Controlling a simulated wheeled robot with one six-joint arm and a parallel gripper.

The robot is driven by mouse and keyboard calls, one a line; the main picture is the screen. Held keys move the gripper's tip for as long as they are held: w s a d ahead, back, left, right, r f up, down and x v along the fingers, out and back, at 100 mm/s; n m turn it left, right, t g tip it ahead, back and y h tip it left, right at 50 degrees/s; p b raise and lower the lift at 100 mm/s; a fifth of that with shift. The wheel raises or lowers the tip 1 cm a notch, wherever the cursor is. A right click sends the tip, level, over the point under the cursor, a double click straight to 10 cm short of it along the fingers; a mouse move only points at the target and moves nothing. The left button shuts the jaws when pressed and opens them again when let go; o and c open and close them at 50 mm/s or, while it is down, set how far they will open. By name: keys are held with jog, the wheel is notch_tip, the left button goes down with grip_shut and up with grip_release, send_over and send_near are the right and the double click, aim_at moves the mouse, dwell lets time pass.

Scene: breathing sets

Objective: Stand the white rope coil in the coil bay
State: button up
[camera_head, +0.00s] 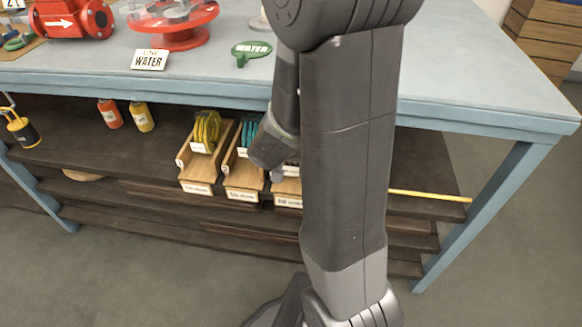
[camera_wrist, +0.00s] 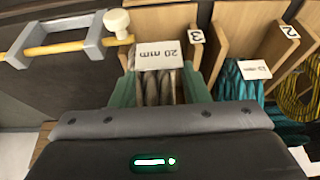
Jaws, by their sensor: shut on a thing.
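The white rope coil (camera_wrist: 152,92) shows greyish-white strands under a "20 mm" tag (camera_wrist: 158,55) in the wrist view. My gripper (camera_wrist: 160,86) is shut on it, with one green finger on each side. The coil is at the mouth of the wooden coil bay marked 3 (camera_wrist: 172,24); how far in it sits, and whether it touches the floor of the bay, I cannot tell. In the head view my arm hides most of this bay (camera_head: 288,201) and the coil.
A teal coil (camera_wrist: 252,92) and a yellow coil (camera_wrist: 298,97) stand in the neighbouring bays. A yellow rod (camera_wrist: 60,48) with a grey bracket (camera_wrist: 95,35) and white knob (camera_wrist: 117,22) lies on the other side. The blue tabletop (camera_head: 450,80) overhangs the dark shelf (camera_head: 100,150).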

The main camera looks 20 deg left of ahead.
jog(key=shift+f+b, duration=0.5)
jog(key=shift+f, duration=0.95)
jog(key=shift+f, duration=0.15)
jog(key=o, duration=1.2)
jog(key=shift+s, duration=0.1)
jog(key=shift+r, duration=0.45)
jog(key=p+v, duration=0.4)
jog(key=v, duration=0.7)
jog(key=shift+r+p, duration=0.2)
jog(key=shift+p, duration=0.15)
jog(key=shift+s, duration=0.15)
